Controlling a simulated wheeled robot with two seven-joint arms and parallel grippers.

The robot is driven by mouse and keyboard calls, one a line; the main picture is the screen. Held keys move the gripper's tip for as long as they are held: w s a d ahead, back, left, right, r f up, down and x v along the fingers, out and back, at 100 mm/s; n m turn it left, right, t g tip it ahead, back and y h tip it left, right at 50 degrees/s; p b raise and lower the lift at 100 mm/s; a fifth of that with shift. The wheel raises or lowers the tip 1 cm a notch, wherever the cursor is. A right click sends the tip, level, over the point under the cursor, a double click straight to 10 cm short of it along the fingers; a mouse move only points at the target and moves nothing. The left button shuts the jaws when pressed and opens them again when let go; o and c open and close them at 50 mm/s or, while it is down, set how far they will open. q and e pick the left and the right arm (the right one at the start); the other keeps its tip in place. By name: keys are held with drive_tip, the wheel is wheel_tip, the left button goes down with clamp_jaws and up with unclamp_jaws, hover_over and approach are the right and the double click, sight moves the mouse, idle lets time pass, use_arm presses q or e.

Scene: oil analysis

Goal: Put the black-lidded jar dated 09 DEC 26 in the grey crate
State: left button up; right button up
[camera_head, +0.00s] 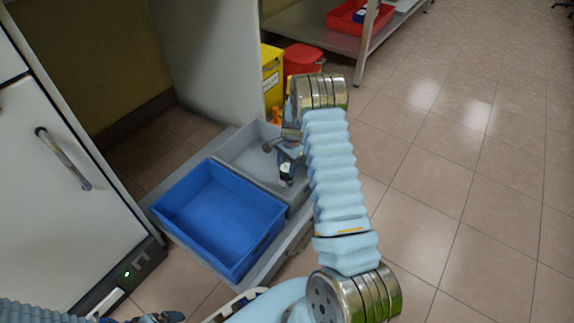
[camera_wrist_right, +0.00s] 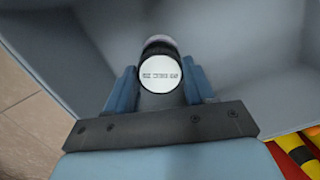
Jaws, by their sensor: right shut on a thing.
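My right gripper (camera_head: 285,152) is over the grey crate (camera_head: 236,153) in the head view. It is shut on a small jar (camera_head: 287,173). In the right wrist view the jar sits between the two blue fingers of the right gripper (camera_wrist_right: 159,88). Its dark lid carries a round white label (camera_wrist_right: 160,75) with small print; I cannot read the full date. Grey crate walls (camera_wrist_right: 255,55) surround the jar in that view. I cannot tell whether the jar touches the crate floor. My left gripper (camera_head: 162,317) shows only partly at the bottom edge.
A blue crate (camera_head: 215,212) stands beside the grey crate, on the same grey platform (camera_head: 262,272). A white cabinet (camera_head: 62,190) is at left. Yellow (camera_head: 271,75) and red (camera_head: 303,60) bins stand behind. A table with a red tray (camera_head: 350,20) is at the back. The floor at right is clear.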

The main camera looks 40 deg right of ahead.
drive_tip(key=o, duration=1.2)
drive_tip(key=shift+f, duration=0.1)
drive_tip(key=shift+r, duration=0.4)
drive_tip(key=r+p, duration=0.1)
drive_tip(key=r, duration=0.2)
drive_tip(key=d+r, duration=0.1)
drive_tip(key=r, duration=0.3)
drive_tip(key=r+p, duration=0.1)
drive_tip(key=r, duration=0.3)
drive_tip(key=shift+s+d+r+p, duration=0.1)
drive_tip(key=shift+d+r+p, duration=0.15)
drive_tip(key=shift+p, duration=0.1)
